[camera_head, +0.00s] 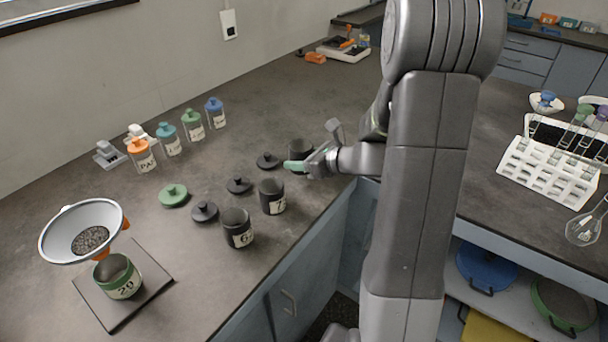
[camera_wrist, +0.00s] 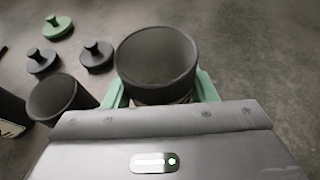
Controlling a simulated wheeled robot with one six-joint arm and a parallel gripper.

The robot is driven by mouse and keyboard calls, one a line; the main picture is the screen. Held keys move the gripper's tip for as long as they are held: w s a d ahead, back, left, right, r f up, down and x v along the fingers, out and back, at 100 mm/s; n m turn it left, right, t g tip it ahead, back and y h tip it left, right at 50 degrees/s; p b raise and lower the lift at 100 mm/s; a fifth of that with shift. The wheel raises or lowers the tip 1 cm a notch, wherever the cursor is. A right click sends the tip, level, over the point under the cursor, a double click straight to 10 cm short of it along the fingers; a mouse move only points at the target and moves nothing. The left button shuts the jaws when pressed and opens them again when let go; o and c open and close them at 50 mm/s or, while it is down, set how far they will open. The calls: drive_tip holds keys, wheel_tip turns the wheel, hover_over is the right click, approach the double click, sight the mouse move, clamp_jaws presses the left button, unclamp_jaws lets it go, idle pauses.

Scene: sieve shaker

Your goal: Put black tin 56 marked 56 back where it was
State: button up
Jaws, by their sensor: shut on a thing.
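My gripper (camera_head: 297,166) is shut on an open black tin (camera_head: 301,148) near the bench's front edge, at the right end of a row of black tins. In the wrist view the green fingers (camera_wrist: 160,92) hold the tin (camera_wrist: 157,57) on both sides, and it looks upright with no lid on. Its label is hidden, so I cannot read its number. I cannot tell whether its base touches the bench. Two other open black tins, one with a label starting with 6 (camera_head: 237,229) and one starting with 7 (camera_head: 272,197), stand to its left.
Three black lids (camera_head: 204,211) and a green lid (camera_head: 173,195) lie behind the tins. A green-banded tin (camera_head: 117,277) stands on a dark plate (camera_head: 152,287) by a funnel (camera_head: 60,240) with dark grains. Several jars with coloured lids (camera_head: 143,156) stand further back. The bench behind my gripper is clear.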

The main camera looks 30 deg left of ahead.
sight(301, 181)
drive_tip(key=shift+f+b, duration=0.35)
drive_tip(key=shift+f, duration=1.85)
drive_tip(key=shift+f, duration=0.2)
drive_tip(key=o, duration=1)
drive_tip(key=shift+r, duration=0.1)
drive_tip(key=shift+r, duration=0.2)
drive_tip(key=v, duration=1.2)
drive_tip(key=shift+p, duration=0.35)
